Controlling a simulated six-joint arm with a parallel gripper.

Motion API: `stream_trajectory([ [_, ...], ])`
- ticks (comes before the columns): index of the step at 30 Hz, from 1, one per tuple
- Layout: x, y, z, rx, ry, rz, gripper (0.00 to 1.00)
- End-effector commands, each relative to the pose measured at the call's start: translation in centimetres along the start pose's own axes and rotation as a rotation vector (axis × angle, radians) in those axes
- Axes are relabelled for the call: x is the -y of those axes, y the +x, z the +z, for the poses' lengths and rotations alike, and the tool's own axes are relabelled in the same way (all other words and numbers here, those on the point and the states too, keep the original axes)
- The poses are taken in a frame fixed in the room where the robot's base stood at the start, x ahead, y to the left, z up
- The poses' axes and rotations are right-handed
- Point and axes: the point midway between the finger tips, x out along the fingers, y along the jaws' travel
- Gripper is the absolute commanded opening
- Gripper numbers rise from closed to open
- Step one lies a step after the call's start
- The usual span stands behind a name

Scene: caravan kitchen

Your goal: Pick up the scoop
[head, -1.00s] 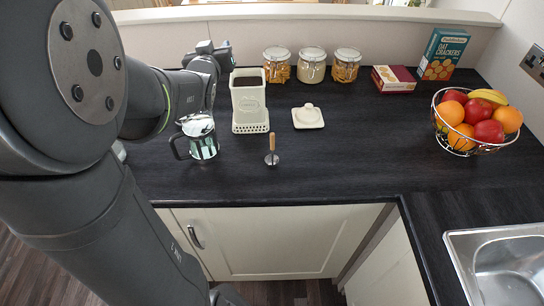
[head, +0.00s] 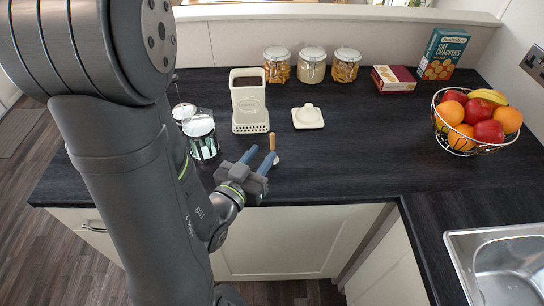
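The scoop has a light wooden handle (head: 272,142) standing up and a small metal end (head: 276,160) on the dark worktop. It is in front of the cream canister. My gripper (head: 262,152) is open, its two blue fingers apart and pointing toward the scoop from the front left. The right finger partly covers the lower part of the scoop. I cannot tell whether the handle lies between the fingers or just beyond them. Nothing shows in the grip.
The open cream canister (head: 249,102) stands behind the scoop, with its lid (head: 308,117) to the right. A glass and metal press (head: 204,137) stands left of my gripper. Jars (head: 312,66) line the back. A fruit basket (head: 477,122) stands right. The worktop right of the scoop is clear.

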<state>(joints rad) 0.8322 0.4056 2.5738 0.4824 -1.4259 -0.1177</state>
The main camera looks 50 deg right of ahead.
Motion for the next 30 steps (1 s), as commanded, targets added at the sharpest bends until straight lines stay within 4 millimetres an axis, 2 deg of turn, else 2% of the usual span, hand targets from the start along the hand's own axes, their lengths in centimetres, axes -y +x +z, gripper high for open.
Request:
stream_trajectory([
  [15,0.0,6.2,-0.1,-0.001,-0.001,0.000,0.32],
  [23,0.1,6.6,-0.1,-0.001,-0.002,-0.002,0.32],
  [24,0.1,6.6,-0.1,-0.001,-0.002,-0.002,0.30],
  [29,0.1,6.5,-0.1,-0.001,-0.002,-0.002,0.00],
  [30,0.1,6.5,-0.1,-0.001,-0.002,-0.002,0.00],
])
